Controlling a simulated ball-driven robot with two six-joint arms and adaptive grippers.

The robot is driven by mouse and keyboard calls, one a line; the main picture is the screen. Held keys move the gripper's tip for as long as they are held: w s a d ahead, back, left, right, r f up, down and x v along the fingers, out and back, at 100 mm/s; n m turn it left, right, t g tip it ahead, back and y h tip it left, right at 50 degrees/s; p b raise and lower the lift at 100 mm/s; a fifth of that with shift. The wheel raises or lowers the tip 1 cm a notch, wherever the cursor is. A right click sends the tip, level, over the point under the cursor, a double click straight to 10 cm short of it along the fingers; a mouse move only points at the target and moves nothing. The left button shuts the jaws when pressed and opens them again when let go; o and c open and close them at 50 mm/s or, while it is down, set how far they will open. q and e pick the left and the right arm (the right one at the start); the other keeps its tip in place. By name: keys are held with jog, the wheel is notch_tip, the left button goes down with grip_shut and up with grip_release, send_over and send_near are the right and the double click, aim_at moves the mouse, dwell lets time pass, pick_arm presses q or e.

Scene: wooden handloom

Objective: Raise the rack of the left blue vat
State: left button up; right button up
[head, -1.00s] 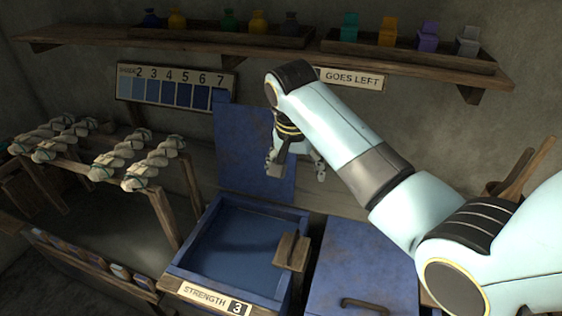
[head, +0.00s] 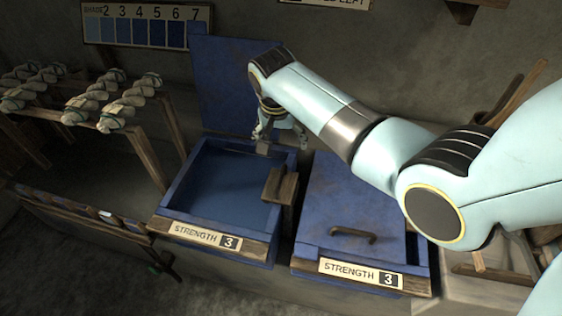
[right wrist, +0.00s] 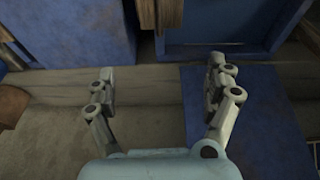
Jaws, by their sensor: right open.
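The left blue vat (head: 172,200) stands open in the head view, with dark blue liquid inside and a "STRENGTH 3" label on its front. Its blue lid (head: 222,85) stands upright behind it. A wooden piece with an upright grip (head: 281,184) sits at the vat's right side. I cannot make out a separate rack in the liquid. My right gripper (head: 291,153) is open and empty above the back right corner of the vat, behind the wooden piece. Its spread fingers also show in the right wrist view (right wrist: 160,75), with nothing between them. My left gripper is not in view.
The right blue vat's closed lid (head: 345,190) has a dark handle (head: 353,235). Wooden rails with pale yarn skeins (head: 130,105) stand at left. A numbered shade chart (head: 150,28) hangs on the wall. Wooden sticks (head: 515,95) stand at far right.

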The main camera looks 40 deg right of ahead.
aim_at(281, 175)
notch_tip(281, 175, down, 4)
jog(key=b, duration=0.2)
jog(key=shift+s+b, duration=0.1)
jog(key=shift+b, duration=0.3)
notch_tip(281, 175, down, 10)
jog(key=b, duration=0.6)
jog(key=shift+r, duration=0.15)
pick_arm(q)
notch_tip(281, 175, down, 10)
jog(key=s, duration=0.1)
pick_arm(e)
jog(key=shift+f, duration=0.45)
jog(key=shift+c, duration=0.2)
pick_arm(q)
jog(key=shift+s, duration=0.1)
pick_arm(e)
grip_shut()
jog(key=shift+r, duration=0.1)
